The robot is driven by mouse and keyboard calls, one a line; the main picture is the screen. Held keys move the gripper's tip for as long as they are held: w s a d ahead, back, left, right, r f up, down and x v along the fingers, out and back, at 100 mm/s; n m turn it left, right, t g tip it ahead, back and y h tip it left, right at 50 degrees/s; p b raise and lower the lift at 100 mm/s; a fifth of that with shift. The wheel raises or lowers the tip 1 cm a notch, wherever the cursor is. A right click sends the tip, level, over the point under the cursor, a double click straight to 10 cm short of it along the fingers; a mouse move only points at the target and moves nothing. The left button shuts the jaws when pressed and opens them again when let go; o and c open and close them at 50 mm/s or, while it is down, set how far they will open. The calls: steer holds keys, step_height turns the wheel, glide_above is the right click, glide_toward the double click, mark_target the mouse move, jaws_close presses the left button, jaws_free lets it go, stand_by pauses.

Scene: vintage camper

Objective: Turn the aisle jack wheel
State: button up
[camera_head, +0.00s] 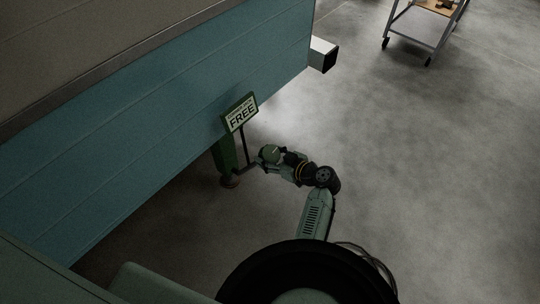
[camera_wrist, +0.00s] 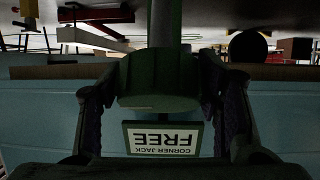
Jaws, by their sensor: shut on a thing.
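The green jack (camera_head: 228,154) stands under the lower edge of the blue camper wall, with a brown foot on the floor. A tilted sign reading FREE (camera_head: 240,114) is above it; in the wrist view the sign, reading CORNER JACK FREE (camera_wrist: 162,139), is upside down. My gripper (camera_head: 272,157) is just right of the jack, by a thin dark rod. In the wrist view my gripper (camera_wrist: 160,88) is shut on a green rounded part of the jack (camera_wrist: 153,84), its fingers on both sides. I cannot tell clearly whether this part is the wheel itself.
The blue camper wall (camera_head: 150,110) slopes across the left, close above the jack. A white box-shaped beam end (camera_head: 323,54) juts out at its right end. A wheeled cart (camera_head: 410,27) stands at the top right. The grey floor (camera_head: 440,150) on the right is clear.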

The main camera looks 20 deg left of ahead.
steer(key=shift+m, duration=0.3)
steer(key=m+t+h+p, duration=0.1)
steer(key=m, duration=0.1)
steer(key=m+t+h+p, duration=0.1)
steer(key=m+t, duration=0.1)
steer(key=m, duration=0.1)
steer(key=shift+s+a+r, duration=0.1)
steer(key=shift+s+r, duration=0.05)
steer(key=shift+r, duration=0.05)
steer(key=m+t+h+p, duration=0.1)
steer(key=m+p, duration=0.1)
steer(key=m, duration=0.1)
steer(key=shift+h+p, duration=0.35)
steer(key=shift+h, duration=0.05)
steer(key=shift+m+h+p, duration=0.3)
steer(key=shift+p, duration=0.05)
steer(key=shift+f+m, duration=0.15)
steer(key=shift+m, duration=0.15)
steer(key=o, duration=1.2)
steer(key=shift+c, duration=0.2)
